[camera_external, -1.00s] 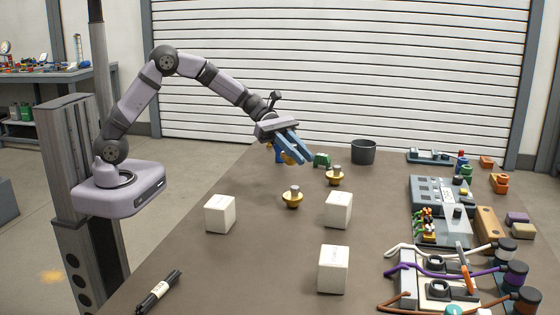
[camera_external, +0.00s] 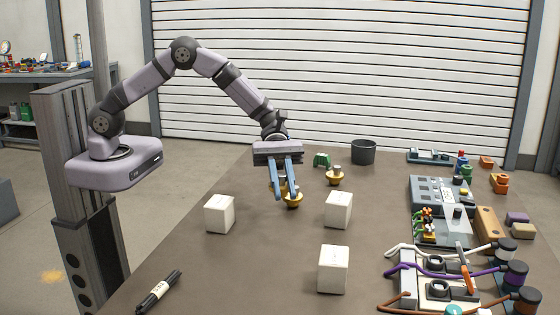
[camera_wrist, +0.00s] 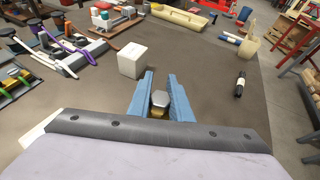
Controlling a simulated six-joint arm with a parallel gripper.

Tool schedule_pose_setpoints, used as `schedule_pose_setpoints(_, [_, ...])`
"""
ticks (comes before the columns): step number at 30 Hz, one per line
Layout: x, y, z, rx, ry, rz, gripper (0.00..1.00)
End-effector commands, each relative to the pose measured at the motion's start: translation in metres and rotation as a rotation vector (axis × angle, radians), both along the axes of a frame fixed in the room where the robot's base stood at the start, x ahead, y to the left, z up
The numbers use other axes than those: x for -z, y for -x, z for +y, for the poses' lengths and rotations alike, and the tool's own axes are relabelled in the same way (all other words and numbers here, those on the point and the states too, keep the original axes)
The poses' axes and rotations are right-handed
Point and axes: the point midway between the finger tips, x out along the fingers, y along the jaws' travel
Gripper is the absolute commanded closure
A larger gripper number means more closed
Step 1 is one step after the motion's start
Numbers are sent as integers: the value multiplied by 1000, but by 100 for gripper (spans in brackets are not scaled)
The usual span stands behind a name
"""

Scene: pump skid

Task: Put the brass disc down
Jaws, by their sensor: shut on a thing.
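My gripper (camera_external: 289,195) points down over the table, its blue fingers shut on a brass disc (camera_external: 273,187). In the outside view only a brass edge of it shows beside the fingers. In the wrist view a grey hexagonal top with brass under it (camera_wrist: 159,100) sits between the fingers. A second brass piece with a grey knob (camera_external: 294,202) stands on the table, partly hidden behind the fingertips. I cannot tell whether the held disc touches it or the table. A third brass piece (camera_external: 335,177) stands upright farther back.
White blocks stand left (camera_external: 219,213), right (camera_external: 339,209) and in front (camera_external: 333,269) of my gripper. A dark bin (camera_external: 363,151) and green part (camera_external: 322,160) stand behind. Cabled equipment (camera_external: 435,280) fills the right side. Bare table lies between the left and front blocks.

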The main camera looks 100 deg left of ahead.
Motion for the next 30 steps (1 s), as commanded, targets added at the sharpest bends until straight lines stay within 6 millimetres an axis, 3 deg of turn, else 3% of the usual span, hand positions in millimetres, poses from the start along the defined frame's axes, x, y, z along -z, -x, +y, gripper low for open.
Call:
schedule_pose_setpoints(4, [9,0,0,-1,2,3,100])
schedule_pose_setpoints(13, [49,0,0,-2,2,2,100])
schedule_pose_setpoints(23, [61,0,1,-3,1,1,100])
schedule_pose_setpoints(30, [87,0,1,-2,1,1,100])
